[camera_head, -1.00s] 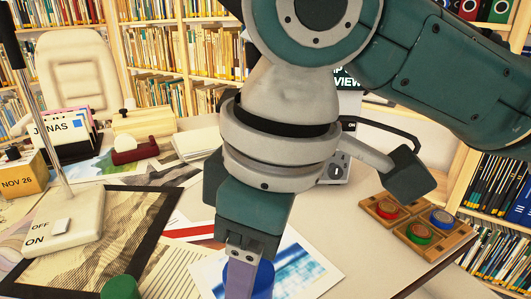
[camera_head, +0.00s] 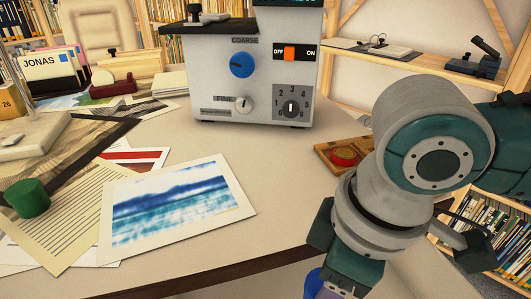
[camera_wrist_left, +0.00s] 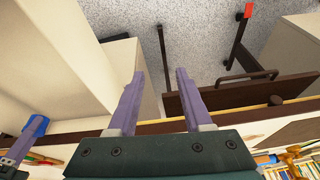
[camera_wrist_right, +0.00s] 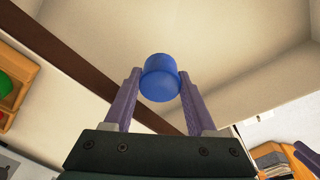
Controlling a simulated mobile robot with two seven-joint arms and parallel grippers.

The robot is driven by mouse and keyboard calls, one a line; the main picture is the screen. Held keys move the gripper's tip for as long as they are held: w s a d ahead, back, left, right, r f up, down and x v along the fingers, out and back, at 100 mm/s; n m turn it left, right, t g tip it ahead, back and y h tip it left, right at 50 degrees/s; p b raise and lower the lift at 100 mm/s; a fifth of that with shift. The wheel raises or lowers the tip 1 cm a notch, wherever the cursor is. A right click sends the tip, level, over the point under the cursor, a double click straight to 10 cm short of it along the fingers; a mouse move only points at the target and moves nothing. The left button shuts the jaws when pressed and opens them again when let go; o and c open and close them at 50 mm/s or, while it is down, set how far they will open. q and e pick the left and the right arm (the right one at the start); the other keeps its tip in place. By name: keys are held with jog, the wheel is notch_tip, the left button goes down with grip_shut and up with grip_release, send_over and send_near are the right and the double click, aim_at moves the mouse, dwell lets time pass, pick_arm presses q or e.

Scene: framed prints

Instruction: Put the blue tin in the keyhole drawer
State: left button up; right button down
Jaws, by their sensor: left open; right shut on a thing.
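My right gripper (camera_wrist_right: 160,88) is shut on the blue tin (camera_wrist_right: 160,68), which sits between the fingertips in the right wrist view. In the head view the blue tin (camera_head: 313,284) shows at the bottom edge, partly hidden by my right gripper, past the desk's front edge. The left wrist view also shows the tin (camera_wrist_left: 36,126) at the left. My left gripper (camera_wrist_left: 158,74) is open and empty, with cream panels and grey floor beyond it. I cannot make out a keyhole or tell which panel is the keyhole drawer.
A grey machine with knobs (camera_head: 215,95) stands at the back. A green tin (camera_head: 28,198) is at the left. A wooden tray (camera_head: 328,152) holds a red tin. A brown board (camera_wrist_left: 240,92) shows beyond my left gripper.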

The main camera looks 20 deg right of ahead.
notch_tip(320, 180, down, 6)
jog(key=shift+r+b, duration=0.1)
jog(key=shift+b, duration=0.85)
notch_tip(320, 180, down, 4)
jog(key=shift+f+b, duration=0.2)
jog(key=shift+b, duration=0.95)
pick_arm(q)
jog(key=f, duration=0.5)
jog(key=shift+d, duration=0.25)
pick_arm(e)
jog(key=shift+r, duration=0.1)
jog(key=shift+d, duration=0.1)
jog(key=shift+c, duration=1)
grip_release()
pick_arm(q)
jog(key=shift+a, duration=0.1)
